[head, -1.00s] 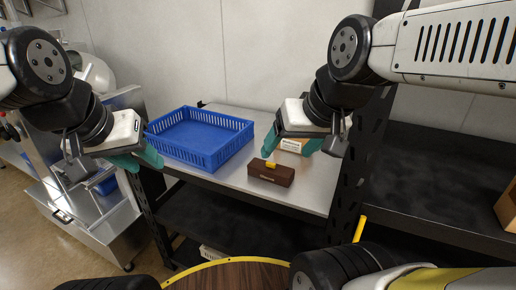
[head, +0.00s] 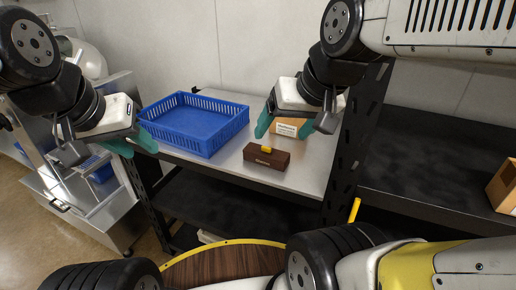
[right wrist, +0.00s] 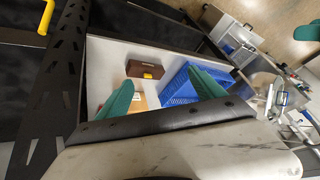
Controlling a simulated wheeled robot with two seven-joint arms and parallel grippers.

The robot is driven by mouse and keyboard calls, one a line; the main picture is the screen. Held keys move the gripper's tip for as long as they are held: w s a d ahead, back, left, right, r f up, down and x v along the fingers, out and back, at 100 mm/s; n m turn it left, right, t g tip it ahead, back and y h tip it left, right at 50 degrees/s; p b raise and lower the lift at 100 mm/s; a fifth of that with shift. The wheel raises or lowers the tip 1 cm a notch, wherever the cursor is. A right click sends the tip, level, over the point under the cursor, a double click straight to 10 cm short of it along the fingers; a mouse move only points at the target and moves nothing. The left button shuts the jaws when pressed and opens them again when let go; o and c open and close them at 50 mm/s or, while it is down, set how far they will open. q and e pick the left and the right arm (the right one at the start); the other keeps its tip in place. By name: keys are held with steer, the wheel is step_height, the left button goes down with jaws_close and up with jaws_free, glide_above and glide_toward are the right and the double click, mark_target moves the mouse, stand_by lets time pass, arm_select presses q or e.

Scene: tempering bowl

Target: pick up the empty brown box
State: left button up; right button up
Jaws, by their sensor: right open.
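A dark brown box (head: 266,157) with a yellow piece on top sits near the front edge of the steel table. It also shows in the right wrist view (right wrist: 145,70). A tan carton (head: 288,129) with a white label stands behind it, partly hidden by my right gripper. My right gripper (head: 284,130) is open, above and behind the dark brown box, with its teal fingers apart around the view of the carton; I cannot tell if they touch it. My left gripper (head: 134,144) hangs left of the blue crate, with no object visible in it. Neither box's inside is visible.
A blue crate (head: 195,150) stands on the table to the left of the boxes. A black perforated shelf post (head: 345,160) rises close on the right. Another open cardboard box (head: 503,187) is on the dark shelf at far right. A round wooden-topped surface (head: 222,265) is in front.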

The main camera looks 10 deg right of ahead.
steer(key=w+f+m+g, duration=0.1)
steer(key=w+m+g, duration=0.1)
steer(key=w+m, duration=0.5)
steer(key=m+g+h, duration=0.2)
steer(key=m+g, duration=0.2)
steer(key=m, duration=1.4)
glide_above(267, 151)
steer(key=w, duration=0.1)
steer(key=f, duration=1.5)
steer(key=shift+d+f, duration=0.2)
steer(key=shift+d, duration=0.1)
steer(key=shift+m, duration=0.3)
steer(key=f, duration=0.7)
steer(key=shift+a+f, duration=0.3)
steer(key=shift+f, duration=0.1)
steer(key=shift+c, duration=0.2)
steer(key=c, duration=1.4)
steer(key=shift+r, duration=0.2)
